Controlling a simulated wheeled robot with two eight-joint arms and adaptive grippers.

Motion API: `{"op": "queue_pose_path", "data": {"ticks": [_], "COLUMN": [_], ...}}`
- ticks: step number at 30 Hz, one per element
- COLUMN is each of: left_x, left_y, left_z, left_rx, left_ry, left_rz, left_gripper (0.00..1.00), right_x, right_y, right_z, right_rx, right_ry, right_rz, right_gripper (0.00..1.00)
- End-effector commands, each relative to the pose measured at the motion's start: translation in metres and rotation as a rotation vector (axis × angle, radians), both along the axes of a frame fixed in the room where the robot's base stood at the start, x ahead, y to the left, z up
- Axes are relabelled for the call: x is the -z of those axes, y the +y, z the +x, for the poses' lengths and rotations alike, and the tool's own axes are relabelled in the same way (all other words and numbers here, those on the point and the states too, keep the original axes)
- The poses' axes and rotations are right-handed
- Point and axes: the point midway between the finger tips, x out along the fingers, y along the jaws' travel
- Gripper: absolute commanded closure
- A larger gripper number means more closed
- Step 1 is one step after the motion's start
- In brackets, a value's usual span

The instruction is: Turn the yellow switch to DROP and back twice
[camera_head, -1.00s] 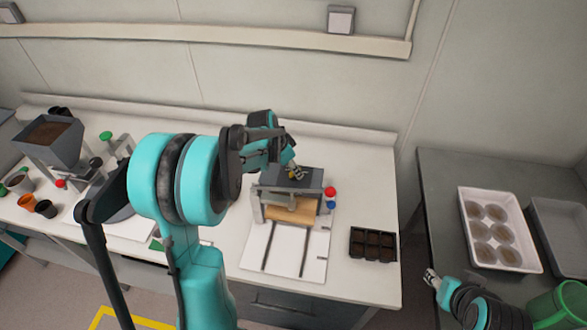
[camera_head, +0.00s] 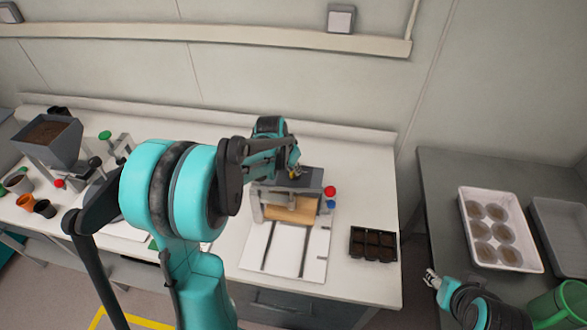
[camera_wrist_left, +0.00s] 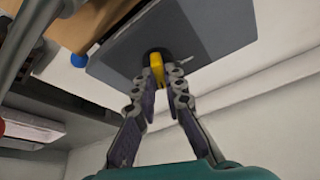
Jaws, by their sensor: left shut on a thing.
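The yellow switch (camera_wrist_left: 157,66) is a small lever on a dark round base on the dark grey panel (camera_wrist_left: 205,40) of the machine. My left gripper (camera_wrist_left: 157,82) is shut on the yellow switch, with one finger on each side. In the head view the left gripper (camera_head: 295,168) reaches down onto the machine's dark top (camera_head: 312,178), and its fingers partly cover the switch. I can read no DROP marking. My right gripper (camera_head: 431,279) is at the lower right, away from the machine, too small to tell its opening.
Red and blue knobs (camera_head: 330,191) sit at the machine's right side. A white guide board (camera_head: 287,250) lies in front, with a black cell tray (camera_head: 373,244) to its right. A soil hopper (camera_head: 48,140) stands left. The grey side table holds a white tray (camera_head: 515,264).

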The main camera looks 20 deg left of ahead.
Motion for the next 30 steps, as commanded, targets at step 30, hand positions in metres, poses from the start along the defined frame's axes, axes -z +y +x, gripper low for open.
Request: {"op": "queue_pose_path", "data": {"ticks": [30], "left_x": [0.0002], "left_y": [-0.0061], "left_z": [0.0023], "left_rx": [-0.945], "left_ry": [0.000], "left_rz": [0.002], "left_gripper": [1.00], "right_x": [0.0112], "right_y": [0.0000], "right_z": [0.0000], "right_rx": [0.000], "right_ry": [0.000], "right_rz": [0.000], "right_gripper": [0.55]}}
